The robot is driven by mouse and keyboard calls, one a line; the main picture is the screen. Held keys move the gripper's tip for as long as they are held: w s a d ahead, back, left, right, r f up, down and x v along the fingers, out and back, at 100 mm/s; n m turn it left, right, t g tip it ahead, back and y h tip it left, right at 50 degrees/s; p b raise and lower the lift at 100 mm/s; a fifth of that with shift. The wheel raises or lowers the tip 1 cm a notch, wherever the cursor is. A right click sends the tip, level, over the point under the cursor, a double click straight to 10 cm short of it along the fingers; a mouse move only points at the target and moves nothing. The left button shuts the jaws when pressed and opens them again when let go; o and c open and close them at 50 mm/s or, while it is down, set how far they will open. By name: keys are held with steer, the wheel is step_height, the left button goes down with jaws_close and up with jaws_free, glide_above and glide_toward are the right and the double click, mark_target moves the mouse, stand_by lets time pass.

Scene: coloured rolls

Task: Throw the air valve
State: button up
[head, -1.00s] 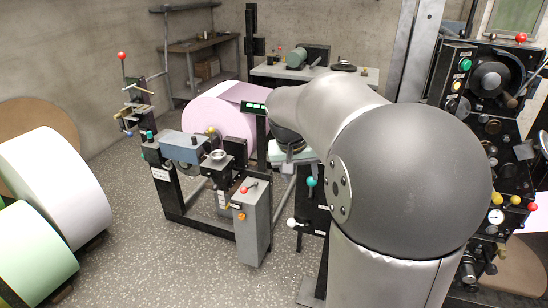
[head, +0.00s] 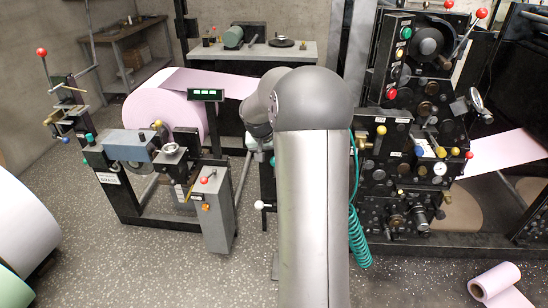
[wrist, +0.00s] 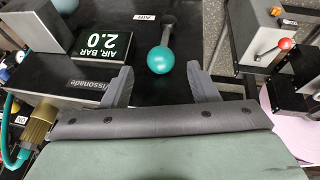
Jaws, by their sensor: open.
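The air valve is a lever with a teal ball knob (wrist: 161,60) and a grey stem on a black panel, below an "AIR" label (wrist: 144,17) in the wrist view. My gripper (wrist: 160,73) is open, its two dark fingers apart on either side of the knob's near side. I see no contact between the fingers and the knob. In the head view my own arm hides the gripper and the valve.
A red-knobbed lever on a grey box (head: 218,212) stands left of my arm. A pink roll (head: 165,110) is behind it. The black press (head: 420,130) with many knobs is close on the right, beside a coiled teal hose (head: 357,215).

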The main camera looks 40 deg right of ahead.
steer(key=shift+x, duration=1.6)
jaws_close()
steer(key=shift+w, duration=0.1)
